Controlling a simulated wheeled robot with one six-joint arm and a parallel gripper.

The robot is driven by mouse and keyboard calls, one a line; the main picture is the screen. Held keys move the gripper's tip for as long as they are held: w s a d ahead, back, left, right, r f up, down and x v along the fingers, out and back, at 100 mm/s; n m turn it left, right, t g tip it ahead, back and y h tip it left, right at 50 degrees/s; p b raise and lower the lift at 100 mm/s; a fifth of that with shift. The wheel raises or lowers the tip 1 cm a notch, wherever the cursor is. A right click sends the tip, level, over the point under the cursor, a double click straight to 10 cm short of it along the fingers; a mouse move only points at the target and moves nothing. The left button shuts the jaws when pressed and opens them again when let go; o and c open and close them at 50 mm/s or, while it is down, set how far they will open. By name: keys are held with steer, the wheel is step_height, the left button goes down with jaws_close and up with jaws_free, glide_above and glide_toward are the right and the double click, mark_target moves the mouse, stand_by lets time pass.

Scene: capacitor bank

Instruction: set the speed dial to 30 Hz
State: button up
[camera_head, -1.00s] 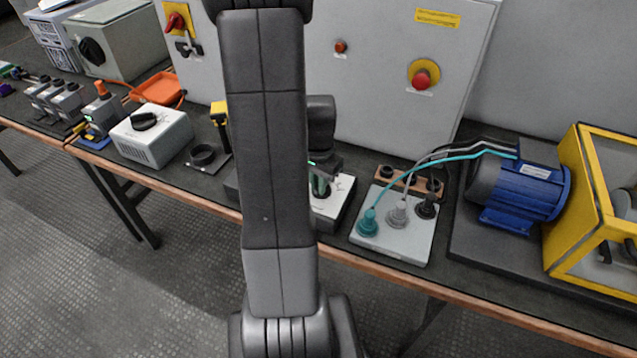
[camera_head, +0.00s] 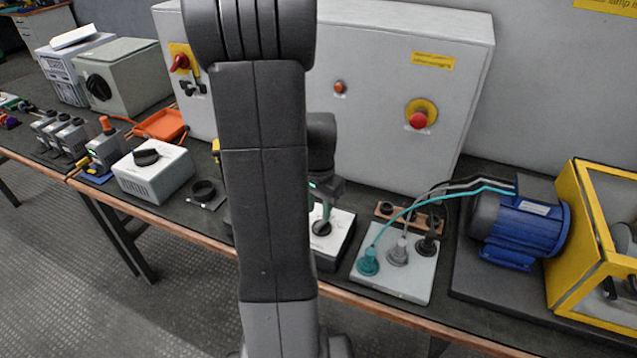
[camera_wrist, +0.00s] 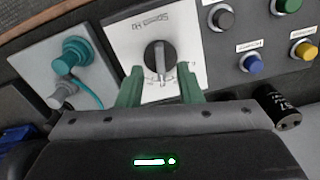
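The speed dial is a black round knob on a white panel, labelled with an upside-down "Speed" marking, in the wrist view (camera_wrist: 159,57). A pale pointer on it points toward the bottom of that picture; the scale figures are too small to read. In the head view the dial (camera_head: 321,228) sits on its white-topped box (camera_head: 340,236), partly hidden by my arm. My gripper (camera_wrist: 160,88) has its two green fingers apart, one on either side below the knob in the wrist view, with nothing between them. In the head view it hangs just above the dial.
A grey socket plate (camera_head: 393,278) with teal, grey and black plugs stands close right of the dial box. A blue motor (camera_head: 520,230) stands farther right. Coloured buttons (camera_wrist: 252,63) lie to the dial's right in the wrist view. A grey cabinet (camera_head: 385,110) stands behind.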

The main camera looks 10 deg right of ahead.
mark_target(320, 225)
step_height(320, 225, up, 9)
steer(key=shift+p, duration=0.3)
steer(key=shift+f, duration=0.15)
step_height(320, 225, down, 14)
steer(key=shift+r+b, duration=0.1)
steer(key=shift+b, duration=0.45)
steer(key=shift+r, duration=0.1)
stand_by(0.4)
steer(key=shift+s, duration=0.1)
steer(key=n, duration=0.3)
steer(key=shift+d+n+p, duration=0.15)
steer(key=shift+n+p, duration=0.15)
steer(key=shift+s+d+n, duration=0.15)
steer(key=shift+d+n, duration=0.05)
steer(key=shift+n, duration=1.4)
stand_by(0.6)
